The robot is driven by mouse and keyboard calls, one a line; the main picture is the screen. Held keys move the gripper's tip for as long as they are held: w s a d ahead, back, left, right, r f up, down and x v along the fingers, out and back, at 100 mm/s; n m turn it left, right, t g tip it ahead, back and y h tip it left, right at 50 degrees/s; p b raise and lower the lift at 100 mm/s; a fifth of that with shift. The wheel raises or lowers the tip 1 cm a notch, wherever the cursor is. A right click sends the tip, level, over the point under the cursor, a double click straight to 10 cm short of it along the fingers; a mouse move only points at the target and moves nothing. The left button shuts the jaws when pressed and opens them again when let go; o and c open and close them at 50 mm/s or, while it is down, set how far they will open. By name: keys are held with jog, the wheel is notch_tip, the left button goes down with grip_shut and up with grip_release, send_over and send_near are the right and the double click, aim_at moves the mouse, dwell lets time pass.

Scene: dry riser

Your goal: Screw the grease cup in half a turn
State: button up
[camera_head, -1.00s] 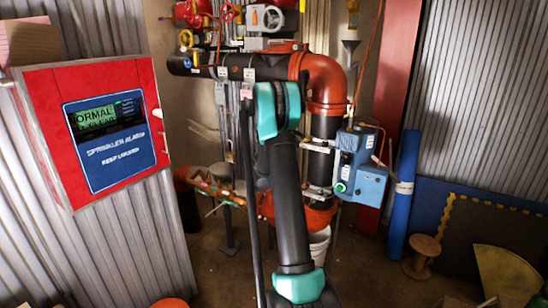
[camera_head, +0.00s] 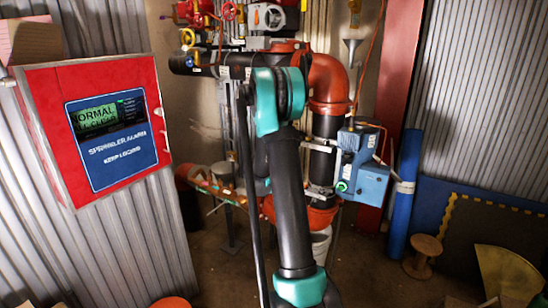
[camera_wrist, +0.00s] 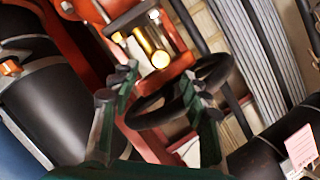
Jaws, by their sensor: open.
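In the wrist view a brass cylinder (camera_wrist: 152,46) with a round bright end sits in a dark bracket on red pipework; it looks like the grease cup. My gripper (camera_wrist: 158,82) is open, its two green and grey fingers spread below the brass cylinder. The cylinder's end lies in the gap between the fingers in the picture; I see no contact. A black handwheel (camera_wrist: 182,92) shows around and behind the fingertips. In the head view my arm hides the gripper, and I cannot make out the grease cup there.
The red pipe elbow (camera_head: 330,82) and a blue box (camera_head: 364,170) stand right of my arm. A red alarm panel (camera_head: 95,125) is at the left. A wooden spool (camera_head: 424,255) stands on the floor at right.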

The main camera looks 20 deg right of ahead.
jog(key=shift+v, duration=2.05)
jog(key=s+a+f+n+g+y, duration=0.2)
jog(key=s+a+n, duration=0.3)
jog(key=s, duration=0.9)
jog(key=s+a+f+n+g+y, duration=0.3)
jog(key=s+a+n, duration=0.3)
jog(key=s, duration=0.8)
jog(key=s+a+f+n+g+y, duration=0.2)
jog(key=s+a+f+n, duration=0.3)
jog(key=s, duration=0.9)
jog(key=shift+s+a+n+g+y, duration=0.35)
jog(key=shift+a+y, duration=0.45)
jog(key=shift+a, duration=0.4)
